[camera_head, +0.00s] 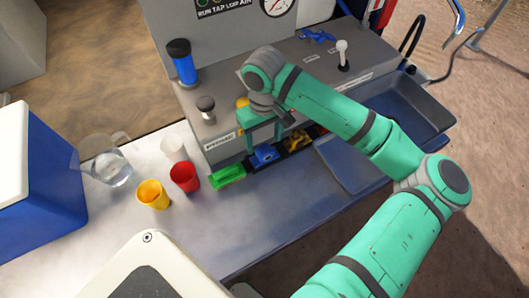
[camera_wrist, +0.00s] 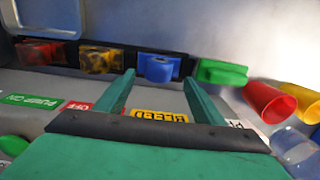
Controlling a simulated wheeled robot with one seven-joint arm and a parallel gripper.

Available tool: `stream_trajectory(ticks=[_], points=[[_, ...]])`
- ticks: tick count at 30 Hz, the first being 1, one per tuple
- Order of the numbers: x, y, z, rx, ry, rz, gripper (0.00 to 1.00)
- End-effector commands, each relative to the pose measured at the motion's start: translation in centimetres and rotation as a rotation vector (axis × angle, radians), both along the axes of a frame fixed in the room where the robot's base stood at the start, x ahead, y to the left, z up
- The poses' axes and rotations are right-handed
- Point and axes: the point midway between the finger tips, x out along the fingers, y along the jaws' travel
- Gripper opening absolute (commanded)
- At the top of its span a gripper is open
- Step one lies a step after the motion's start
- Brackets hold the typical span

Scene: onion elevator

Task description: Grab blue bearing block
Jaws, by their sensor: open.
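The blue bearing block (camera_head: 264,153) sits in a dark row at the front foot of the grey panel, between a green block (camera_head: 228,176) and a yellow-brown block (camera_head: 297,141). In the wrist view the blue block (camera_wrist: 158,68) is at the upper middle. My gripper (camera_head: 262,142) is open and empty, just above and behind the blue block. In the wrist view my gripper's fingertips (camera_wrist: 158,78) appear to either side of the block's lower part. I cannot tell whether they touch it.
A red block (camera_wrist: 42,52) lies farther along the row. The grey panel (camera_head: 222,130) rises behind it. The bench front is clear.

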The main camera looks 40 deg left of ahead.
Motion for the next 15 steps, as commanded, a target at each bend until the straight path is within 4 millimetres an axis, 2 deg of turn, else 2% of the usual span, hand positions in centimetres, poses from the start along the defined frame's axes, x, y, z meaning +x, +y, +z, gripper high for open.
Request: stream_trajectory(ticks=[4, 10, 15], points=[[0.0, 0.0, -1.2, -0.002, 0.001, 0.003, 0.62], [0.0, -0.1, -4.0, -0.002, 0.002, 0.004, 0.62], [0.0, -0.1, -5.2, -0.002, 0.001, 0.004, 0.62]])
